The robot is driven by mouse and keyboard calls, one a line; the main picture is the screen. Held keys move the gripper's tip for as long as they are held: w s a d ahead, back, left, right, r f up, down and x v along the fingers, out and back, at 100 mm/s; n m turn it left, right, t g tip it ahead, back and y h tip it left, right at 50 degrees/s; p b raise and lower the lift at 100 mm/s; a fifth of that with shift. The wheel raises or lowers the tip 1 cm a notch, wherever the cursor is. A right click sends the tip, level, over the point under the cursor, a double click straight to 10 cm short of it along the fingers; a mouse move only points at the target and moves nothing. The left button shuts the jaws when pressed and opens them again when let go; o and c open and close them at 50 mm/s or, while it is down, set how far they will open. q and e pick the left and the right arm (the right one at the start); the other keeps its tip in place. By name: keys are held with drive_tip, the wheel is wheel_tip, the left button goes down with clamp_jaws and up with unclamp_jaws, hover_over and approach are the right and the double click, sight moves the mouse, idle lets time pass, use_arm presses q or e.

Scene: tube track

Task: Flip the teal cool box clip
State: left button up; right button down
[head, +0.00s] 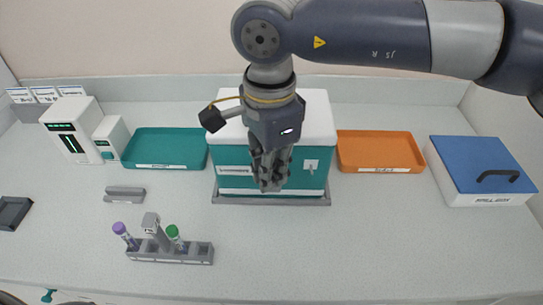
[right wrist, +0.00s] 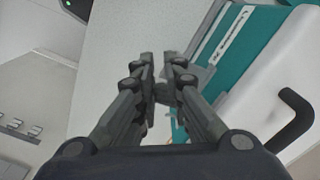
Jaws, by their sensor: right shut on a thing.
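The teal cool box (head: 230,157) with its white lid (head: 318,115) stands at the back middle of the bench in a grey base frame. My right gripper (head: 270,185) points down in front of the box's front face. In the right wrist view its fingers (right wrist: 165,72) are nearly together, with the box (right wrist: 240,70) just to their right. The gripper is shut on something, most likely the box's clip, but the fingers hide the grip. A white square fitting (head: 310,166) shows on the front, right of the gripper. My left gripper is not in view.
A teal tray (head: 165,165) lies left of the box and an orange tray (head: 378,169) right of it. A blue-lidded box (head: 482,200) stands far right. A tube rack (head: 170,255) stands at front left. The front right bench is clear.

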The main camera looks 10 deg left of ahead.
wheel_tip(320, 180, up, 6)
drive_tip(key=s+p, duration=0.1)
drive_tip(key=p, duration=0.1)
drive_tip(key=shift+s+d+r+p, duration=0.2)
drive_tip(key=shift+s+r+p, duration=0.05)
drive_tip(key=shift+s+p, duration=0.1)
drive_tip(key=shift+w, duration=0.1)
